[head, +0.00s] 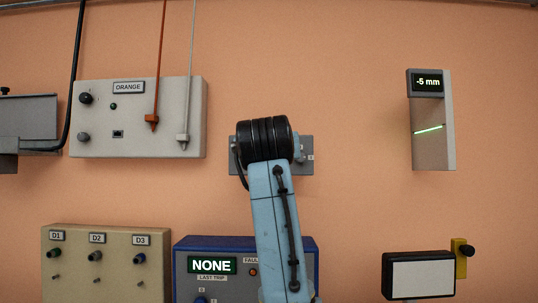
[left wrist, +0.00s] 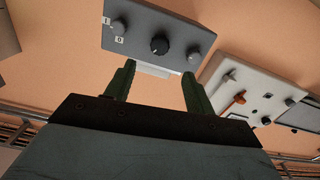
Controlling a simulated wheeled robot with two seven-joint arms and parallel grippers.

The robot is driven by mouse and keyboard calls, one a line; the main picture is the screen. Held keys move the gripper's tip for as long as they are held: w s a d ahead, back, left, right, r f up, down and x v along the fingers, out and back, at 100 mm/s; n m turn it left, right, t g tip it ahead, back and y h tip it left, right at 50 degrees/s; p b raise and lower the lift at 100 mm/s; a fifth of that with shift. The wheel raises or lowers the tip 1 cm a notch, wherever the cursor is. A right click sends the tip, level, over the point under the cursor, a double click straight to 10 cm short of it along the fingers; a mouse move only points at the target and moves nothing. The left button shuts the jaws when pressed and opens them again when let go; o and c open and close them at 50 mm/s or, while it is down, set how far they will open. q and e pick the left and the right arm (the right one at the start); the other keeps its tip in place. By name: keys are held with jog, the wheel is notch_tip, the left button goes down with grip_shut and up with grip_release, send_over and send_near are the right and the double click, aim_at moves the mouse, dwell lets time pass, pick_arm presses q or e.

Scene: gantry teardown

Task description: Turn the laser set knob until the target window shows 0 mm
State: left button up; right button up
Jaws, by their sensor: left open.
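A grey wall panel (head: 308,168) sits mid-wall, mostly hidden behind my left arm in the head view. The left wrist view shows this panel (left wrist: 208,40) with a black knob (left wrist: 160,44) in its middle and a grey knob at each side; no name is readable. My left gripper (left wrist: 157,74) is open and empty, its two fingers pointing at the panel's edge below the black knob, apart from the knob. The target window (head: 428,82) reads -5 mm. A green laser line (head: 429,129) crosses the plate under it, slightly tilted. My right gripper is out of view.
The ORANGE box (head: 180,95) with two hanging cables is left of the panel. Below stand a beige D1–D3 box (head: 70,272) and a blue box (head: 190,262) reading NONE. A white-faced screen (head: 422,278) is low right. The wall between panel and target is clear.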

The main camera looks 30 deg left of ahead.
pick_arm(q)
jog(key=p+x, duration=0.2)
jog(key=x, duration=0.9)
jog(key=shift+a, duration=0.1)
jog(key=shift+c, duration=0.2)
jog(key=c, duration=0.9)
